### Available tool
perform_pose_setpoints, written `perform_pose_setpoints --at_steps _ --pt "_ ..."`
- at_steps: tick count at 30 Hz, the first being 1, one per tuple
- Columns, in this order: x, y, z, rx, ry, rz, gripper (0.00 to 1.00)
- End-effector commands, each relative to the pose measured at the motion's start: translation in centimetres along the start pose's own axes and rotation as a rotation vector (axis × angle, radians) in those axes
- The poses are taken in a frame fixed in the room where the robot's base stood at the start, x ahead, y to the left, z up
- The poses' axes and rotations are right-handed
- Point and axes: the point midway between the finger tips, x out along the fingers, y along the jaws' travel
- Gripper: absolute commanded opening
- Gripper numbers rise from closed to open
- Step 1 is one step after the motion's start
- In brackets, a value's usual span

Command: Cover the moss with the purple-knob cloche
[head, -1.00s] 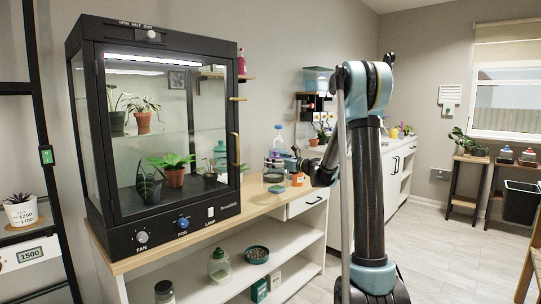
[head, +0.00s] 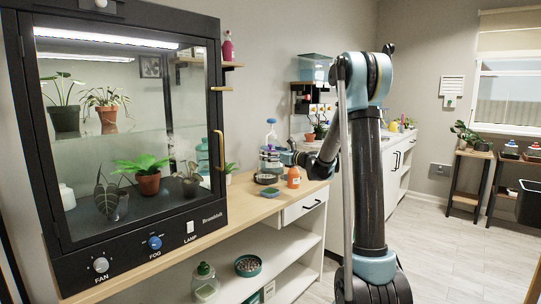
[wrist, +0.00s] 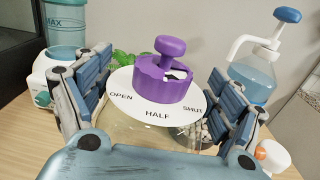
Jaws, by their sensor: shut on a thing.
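The purple-knob cloche (wrist: 165,85) is in the wrist view, between my gripper's fingers. It has a purple knob on a white disc marked OPEN, HALF and SHUT, above a clear body. My gripper (wrist: 160,95) is shut on it, one finger on each side. In the head view my gripper (head: 288,157) is small, over the counter beside the cabinet; the cloche's glass there is hard to make out. I cannot pick out the moss with certainty. A small green-topped dish (head: 270,192) lies on the counter in front.
A clear bottle with a blue pump (wrist: 258,68) stands close to my right finger. An orange bottle (head: 293,178) stands on the counter. The black glass cabinet (head: 128,225) fills the left. A green-lidded jar (head: 205,280) and a bowl of pebbles (head: 248,266) are on the lower shelf.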

Motion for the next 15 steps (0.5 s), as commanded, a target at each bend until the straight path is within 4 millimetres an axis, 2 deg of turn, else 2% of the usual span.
perform_pose_setpoints --at_steps 15 --pt "0.4 0.4 -3.3 0.001 -0.001 0.005 0.19"
